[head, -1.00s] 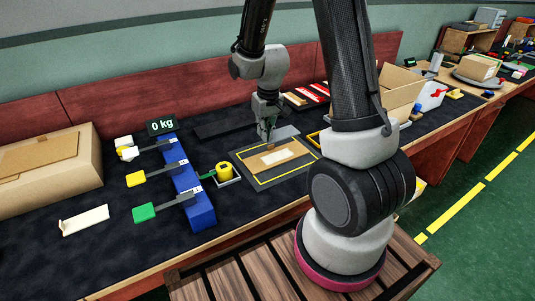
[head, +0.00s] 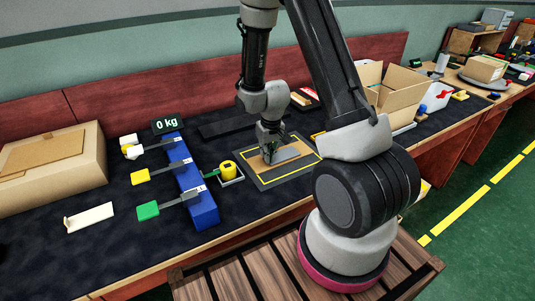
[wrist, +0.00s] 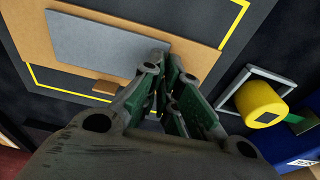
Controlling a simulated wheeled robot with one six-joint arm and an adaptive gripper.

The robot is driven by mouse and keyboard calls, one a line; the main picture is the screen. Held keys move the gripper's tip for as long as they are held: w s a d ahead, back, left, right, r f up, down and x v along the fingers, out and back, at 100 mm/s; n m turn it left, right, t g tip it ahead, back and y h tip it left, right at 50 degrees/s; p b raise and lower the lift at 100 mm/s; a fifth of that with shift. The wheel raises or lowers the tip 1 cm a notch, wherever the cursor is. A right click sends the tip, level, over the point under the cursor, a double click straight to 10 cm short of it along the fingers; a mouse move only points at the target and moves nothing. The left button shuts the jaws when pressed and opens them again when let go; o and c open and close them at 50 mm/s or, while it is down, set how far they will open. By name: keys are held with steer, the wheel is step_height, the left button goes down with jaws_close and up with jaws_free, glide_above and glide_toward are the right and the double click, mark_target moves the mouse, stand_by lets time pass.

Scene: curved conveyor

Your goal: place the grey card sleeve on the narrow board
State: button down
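The grey card sleeve (head: 286,153) is a flat grey piece over the tan narrow board (head: 256,164), inside a yellow outline. In the wrist view the sleeve (wrist: 95,42) covers much of the board (wrist: 60,74), with tan showing along its sides. My gripper (wrist: 168,72) has its green-padded fingers close together at the sleeve's edge and appears shut on it. In the head view my gripper (head: 269,151) is low over the board. I cannot tell whether the sleeve touches the board. A small brown tab (wrist: 104,87) shows beside the sleeve.
A yellow cylinder (head: 228,168) stands in a small square holder beside the outlined mat (head: 283,181). The blue block with coloured paddles (head: 202,206) is farther left. An open carton (head: 398,92) stands to the right, a large cardboard box (head: 55,165) at the far left.

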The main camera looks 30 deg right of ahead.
steer(key=shift+f, duration=0.15)
steer(key=c, duration=1.6)
jaws_free()
steer(key=shift+c, duration=0.2)
steer(key=s+r+t, duration=0.1)
steer(key=s+r, duration=0.2)
steer(key=r, duration=0.8)
steer(key=s+r, duration=0.4)
steer(key=r, duration=0.8)
steer(key=s+r, duration=0.5)
steer(key=s, duration=0.3)
steer(key=s+d+r+t, duration=0.1)
steer(key=s+r, duration=0.4)
steer(key=s, duration=0.3)
steer(key=shift+s+r, duration=0.2)
steer(key=shift+r, duration=0.05)
